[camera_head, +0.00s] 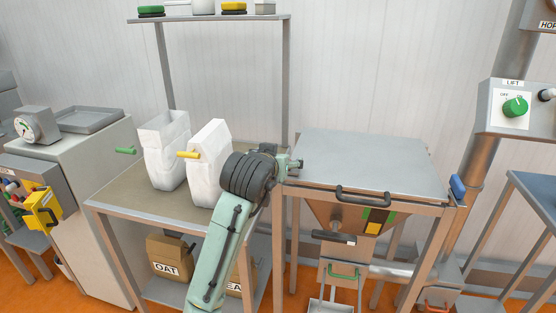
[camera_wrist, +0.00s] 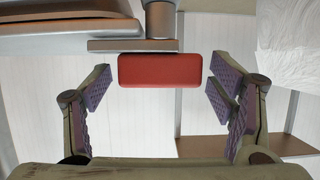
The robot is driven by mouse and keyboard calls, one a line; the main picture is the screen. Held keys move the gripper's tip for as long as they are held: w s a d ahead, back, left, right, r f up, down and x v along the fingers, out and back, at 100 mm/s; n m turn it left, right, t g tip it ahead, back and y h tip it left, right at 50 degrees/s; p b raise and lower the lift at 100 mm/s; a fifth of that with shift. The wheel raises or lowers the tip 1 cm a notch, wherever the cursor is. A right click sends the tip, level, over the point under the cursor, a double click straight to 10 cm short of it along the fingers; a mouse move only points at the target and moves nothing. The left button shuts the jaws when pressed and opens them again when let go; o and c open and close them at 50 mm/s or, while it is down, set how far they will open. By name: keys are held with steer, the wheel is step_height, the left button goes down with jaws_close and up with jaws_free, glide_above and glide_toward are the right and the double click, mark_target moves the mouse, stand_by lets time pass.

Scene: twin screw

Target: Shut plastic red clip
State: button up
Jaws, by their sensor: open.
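The red clip (camera_wrist: 158,70) shows in the wrist view as a rounded red block below a grey and brown metal edge. In the head view I cannot make it out; my arm and gripper cover that area. My gripper (camera_wrist: 160,92) is open, with one finger pad on each side of the clip in the picture. Clear gaps show between the pads and the clip. In the head view my gripper (camera_head: 294,163) is at the left edge of the lidded hopper (camera_head: 370,160). A blue clip (camera_head: 457,187) is on the hopper's right side.
White bags (camera_head: 165,150) stand on the table (camera_head: 125,190) left of my arm, one with a yellow piece (camera_head: 188,155). A black handle (camera_head: 362,196) sticks out at the hopper's front. A metal post (camera_head: 285,85) rises behind my gripper.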

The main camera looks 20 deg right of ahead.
steer(key=v, duration=1.2)
steer(key=shift+f, duration=0.1)
